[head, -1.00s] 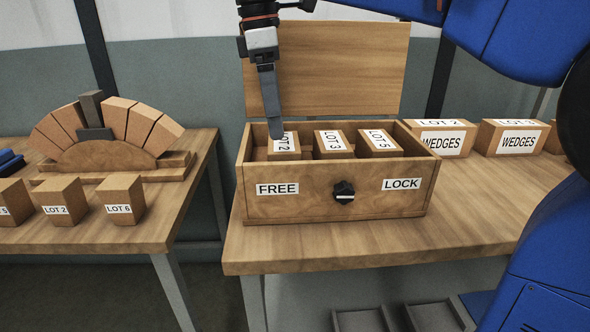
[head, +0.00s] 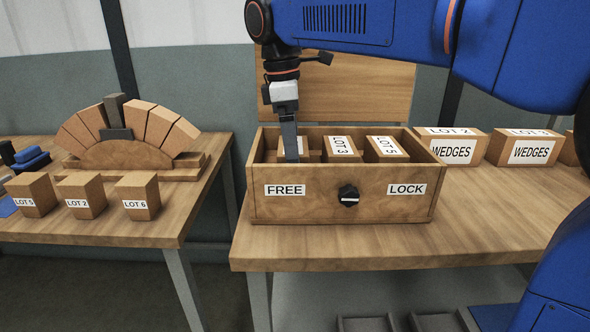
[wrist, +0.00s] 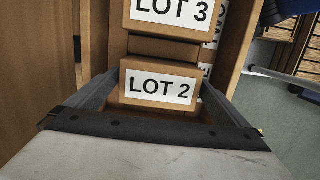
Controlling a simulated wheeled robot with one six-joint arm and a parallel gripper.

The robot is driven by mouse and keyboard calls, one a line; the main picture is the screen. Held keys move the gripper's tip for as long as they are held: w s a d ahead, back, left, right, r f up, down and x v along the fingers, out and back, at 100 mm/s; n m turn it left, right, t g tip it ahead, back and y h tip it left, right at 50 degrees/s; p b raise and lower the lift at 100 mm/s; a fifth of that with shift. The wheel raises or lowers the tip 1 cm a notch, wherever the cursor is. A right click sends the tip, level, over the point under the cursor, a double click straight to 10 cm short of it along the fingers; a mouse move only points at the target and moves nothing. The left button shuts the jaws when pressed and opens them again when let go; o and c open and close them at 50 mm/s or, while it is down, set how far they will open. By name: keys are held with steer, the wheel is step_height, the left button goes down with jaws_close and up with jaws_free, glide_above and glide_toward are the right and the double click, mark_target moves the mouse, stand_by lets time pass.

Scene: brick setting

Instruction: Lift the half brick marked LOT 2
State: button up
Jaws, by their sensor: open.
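The half brick marked LOT 2 (wrist: 160,88) lies between the two fingers of my gripper (wrist: 159,80) in the wrist view, its label facing up. My gripper is open, with a finger on either side of the brick; I cannot tell whether they touch it. In the head view my gripper (head: 291,157) points down into the left part of the wooden box (head: 315,208) and hides most of the brick (head: 313,156). The box has a FREE label, a LOCK label and a black knob (head: 348,195) on its front.
Half bricks marked LOT 3 (head: 342,149) and LOT 5 (head: 386,148) lie to the right in the box. The raised lid (head: 360,95) stands behind. WEDGES boxes (head: 452,148) stand at right. Another LOT 2 block (head: 82,196) stands on the left table, before a brick arch (head: 125,140).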

steer(key=c, duration=1.9)
steer(key=shift+r, duration=0.1)
